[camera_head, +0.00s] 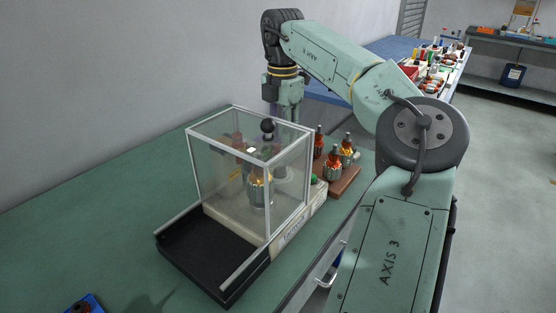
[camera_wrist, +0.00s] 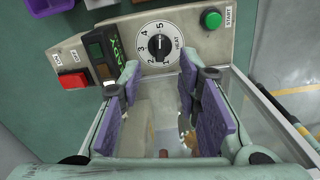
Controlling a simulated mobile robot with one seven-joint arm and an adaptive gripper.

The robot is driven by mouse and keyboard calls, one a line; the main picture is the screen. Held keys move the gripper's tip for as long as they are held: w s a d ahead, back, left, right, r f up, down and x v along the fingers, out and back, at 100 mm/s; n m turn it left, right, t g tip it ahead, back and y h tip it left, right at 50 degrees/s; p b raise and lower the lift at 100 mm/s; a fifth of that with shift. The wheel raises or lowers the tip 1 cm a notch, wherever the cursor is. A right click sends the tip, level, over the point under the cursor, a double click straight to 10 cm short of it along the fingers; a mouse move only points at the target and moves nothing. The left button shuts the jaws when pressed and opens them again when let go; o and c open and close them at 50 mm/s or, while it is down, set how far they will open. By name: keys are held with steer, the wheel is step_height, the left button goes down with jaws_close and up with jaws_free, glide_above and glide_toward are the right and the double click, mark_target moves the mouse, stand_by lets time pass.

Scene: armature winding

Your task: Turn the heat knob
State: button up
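The heat knob (camera_wrist: 158,45) is a black knob on a white numbered dial marked HEAT. It sits on the beige control panel (camera_wrist: 190,42) near the top of the wrist view; its exact setting is too small to read. My gripper (camera_wrist: 159,80) is open and empty, its two purple-padded fingers apart, with the knob appearing just beyond and between the tips. I see no contact with the knob. In the head view my gripper (camera_head: 284,100) hangs behind the clear-walled machine (camera_head: 225,150), and the panel and knob are hidden.
A green START button (camera_wrist: 212,18) is right of the knob. A red switch (camera_wrist: 72,80) and a green-lit display are left of it. The clear box stands close to my fingers. Armatures stand on a wooden block (camera_head: 345,180) beside it. The green bench (camera_head: 80,220) is mostly clear at left.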

step_height(320, 180, down, 9)
steer(key=shift+r+p, duration=0.1)
steer(key=shift+p, duration=0.55)
steer(key=shift+c, duration=0.3)
jaws_close()
